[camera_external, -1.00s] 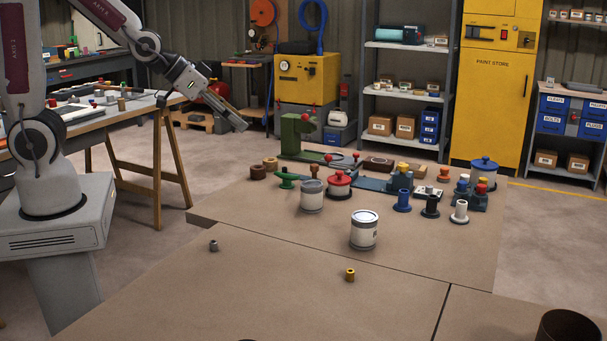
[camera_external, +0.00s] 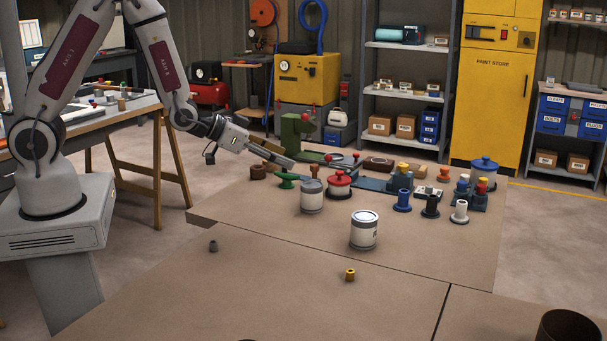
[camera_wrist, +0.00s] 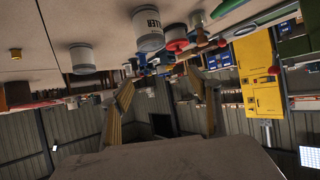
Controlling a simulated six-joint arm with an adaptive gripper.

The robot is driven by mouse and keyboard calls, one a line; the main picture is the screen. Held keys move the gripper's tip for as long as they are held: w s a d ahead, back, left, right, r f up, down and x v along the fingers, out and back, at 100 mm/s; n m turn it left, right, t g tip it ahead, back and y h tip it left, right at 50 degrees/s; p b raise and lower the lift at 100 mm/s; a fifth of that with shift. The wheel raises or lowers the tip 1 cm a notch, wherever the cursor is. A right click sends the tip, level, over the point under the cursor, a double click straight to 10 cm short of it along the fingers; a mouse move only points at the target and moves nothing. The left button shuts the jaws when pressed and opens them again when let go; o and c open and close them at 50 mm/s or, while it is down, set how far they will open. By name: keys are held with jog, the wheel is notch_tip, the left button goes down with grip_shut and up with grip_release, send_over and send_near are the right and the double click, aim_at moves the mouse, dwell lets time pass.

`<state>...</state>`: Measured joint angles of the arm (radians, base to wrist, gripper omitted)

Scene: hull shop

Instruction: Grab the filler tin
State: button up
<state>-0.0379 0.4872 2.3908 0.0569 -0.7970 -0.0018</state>
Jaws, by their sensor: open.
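The filler tin (camera_external: 312,197) is a grey-white can standing upright on the brown table, left of a red-lidded tin. In the wrist view the filler tin (camera_wrist: 149,32) shows part of its lettering, "LLER". A similar white tin (camera_external: 364,231) stands nearer the front; it also shows in the wrist view (camera_wrist: 83,57). My gripper (camera_external: 287,159) is over the table's back left part, behind and left of the filler tin and apart from it. In the wrist view my gripper (camera_wrist: 163,85) has its two fingers apart with nothing held between them.
The red-lidded tin (camera_external: 340,186) stands close to the filler tin's right. Blue, black and white spools stand to the right. The front table is mostly clear, with a small yellow piece (camera_external: 350,275).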

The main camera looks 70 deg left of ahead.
jog(key=t, duration=0.1)
send_near(308, 184)
jog(key=shift+a+x, duration=0.2)
jog(key=shift+x, duration=0.6)
jog(key=shift+a+x, duration=0.2)
jog(key=shift+x, duration=0.65)
jog(key=shift+x, duration=1.3)
jog(key=shift+w+d, duration=0.1)
jog(key=shift+w, duration=0.05)
jog(key=shift+w+d+f, duration=0.2)
jog(key=shift+w+f, duration=0.15)
jog(key=shift+w, duration=0.3)
jog(key=shift+w+d+f, duration=0.2)
jog(key=shift+w+f, duration=0.15)
jog(key=shift+w, duration=0.25)
jog(key=shift+x, duration=1.05)
jog(key=shift+r, duration=0.1)
jog(key=c, duration=1.5)
